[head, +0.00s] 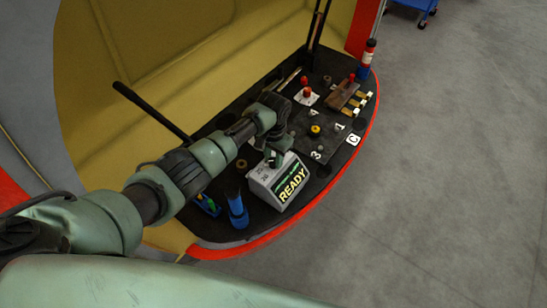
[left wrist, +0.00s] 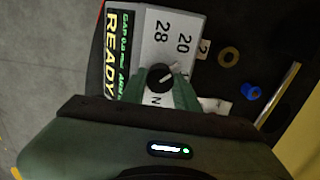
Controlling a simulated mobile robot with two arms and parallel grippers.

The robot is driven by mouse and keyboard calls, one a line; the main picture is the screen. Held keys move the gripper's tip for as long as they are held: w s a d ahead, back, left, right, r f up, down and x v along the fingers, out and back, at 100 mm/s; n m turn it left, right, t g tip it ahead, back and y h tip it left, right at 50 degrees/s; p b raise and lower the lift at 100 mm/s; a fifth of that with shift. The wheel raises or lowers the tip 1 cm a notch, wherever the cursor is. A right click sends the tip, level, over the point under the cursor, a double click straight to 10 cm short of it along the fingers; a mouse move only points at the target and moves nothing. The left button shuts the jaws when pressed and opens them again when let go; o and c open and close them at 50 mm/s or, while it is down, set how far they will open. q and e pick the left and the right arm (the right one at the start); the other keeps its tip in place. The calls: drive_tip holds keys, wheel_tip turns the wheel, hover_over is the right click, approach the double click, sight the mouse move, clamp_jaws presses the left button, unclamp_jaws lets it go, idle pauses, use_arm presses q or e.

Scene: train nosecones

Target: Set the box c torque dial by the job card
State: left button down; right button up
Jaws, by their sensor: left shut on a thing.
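The grey torque box (head: 280,184) stands on the dark curved shelf, its screen reading READY in yellow. In the left wrist view the box (left wrist: 147,45) shows the numbers 20 and 28 beside a black dial (left wrist: 158,76). A white pointer line on the dial slants to the upper right in that view. My left gripper (head: 273,158) is at the top of the box; in the left wrist view its green fingers (left wrist: 160,88) are shut on the dial, one on each side. Part of the dial scale is hidden by the fingers. No job card is readable. My right gripper is not in view.
A blue cylinder (head: 237,212) stands left of the box. White tags, including a C tag (head: 353,139), lie on the shelf. Open floor (head: 460,180) lies to the right.

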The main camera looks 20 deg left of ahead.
sight(274, 160)
use_arm(q)
drive_tip(key=c, duration=1.1)
unclamp_jaws()
drive_tip(key=shift+o, duration=0.2)
wheel_tip(274, 160, up, 8)
drive_tip(key=shift+f, duration=0.1)
